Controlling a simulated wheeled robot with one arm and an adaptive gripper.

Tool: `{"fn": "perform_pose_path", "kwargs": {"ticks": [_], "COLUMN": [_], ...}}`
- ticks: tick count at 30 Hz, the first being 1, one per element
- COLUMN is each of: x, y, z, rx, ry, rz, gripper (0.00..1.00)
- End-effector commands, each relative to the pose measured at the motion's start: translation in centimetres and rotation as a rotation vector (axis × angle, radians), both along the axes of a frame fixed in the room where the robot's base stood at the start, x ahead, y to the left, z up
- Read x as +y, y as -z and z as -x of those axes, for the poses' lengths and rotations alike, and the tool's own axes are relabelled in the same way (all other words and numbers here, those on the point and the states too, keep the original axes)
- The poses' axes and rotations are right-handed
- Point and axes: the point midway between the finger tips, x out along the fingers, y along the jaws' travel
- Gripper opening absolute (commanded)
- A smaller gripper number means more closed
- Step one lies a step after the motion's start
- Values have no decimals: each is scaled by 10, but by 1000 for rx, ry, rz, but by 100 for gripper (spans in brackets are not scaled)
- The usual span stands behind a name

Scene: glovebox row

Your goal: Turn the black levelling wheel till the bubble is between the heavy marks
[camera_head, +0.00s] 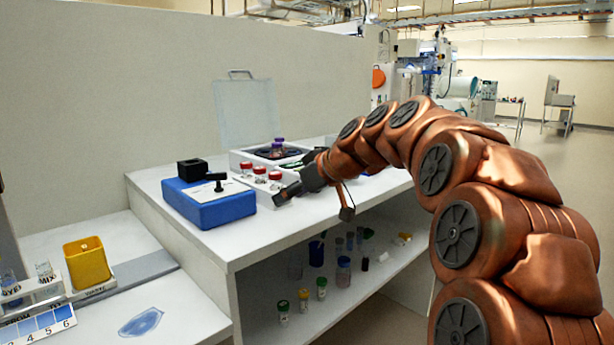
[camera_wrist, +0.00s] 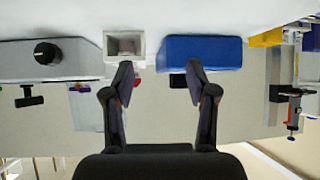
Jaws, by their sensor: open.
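A round black knob (camera_wrist: 46,53) sits on the face of a grey box (camera_wrist: 85,58) at the left of the wrist view. I cannot tell for sure whether it is the levelling wheel. A black T-shaped handle (camera_wrist: 29,97) shows beside that box. I see no bubble or heavy marks in either view. My gripper (camera_wrist: 160,80) is open and empty, its two fingers apart, with the knob off to the left of them. In the head view my gripper (camera_head: 313,205) is at the bench's front edge, and my arm hides the bench behind it.
A blue box (camera_head: 210,203) with black fittings stands on the bench, left of red-capped vials (camera_head: 261,172). It also shows in the wrist view (camera_wrist: 222,52). A yellow container (camera_head: 88,264) stands at lower left. Several bottles stand on the shelf (camera_head: 290,328) below.

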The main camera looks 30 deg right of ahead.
Motion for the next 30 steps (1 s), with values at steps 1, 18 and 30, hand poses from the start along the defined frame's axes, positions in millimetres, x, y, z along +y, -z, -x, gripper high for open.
{"fn": "perform_pose_path", "kwargs": {"ticks": [1,18,30], "x": [8,84,118], "y": [-7,-11,-10], "z": [3,51,87], "rx": [18,247,384], "ry": [-6,-28,-19], "rz": [-4,-50,-59], "gripper": [57,57,57]}}
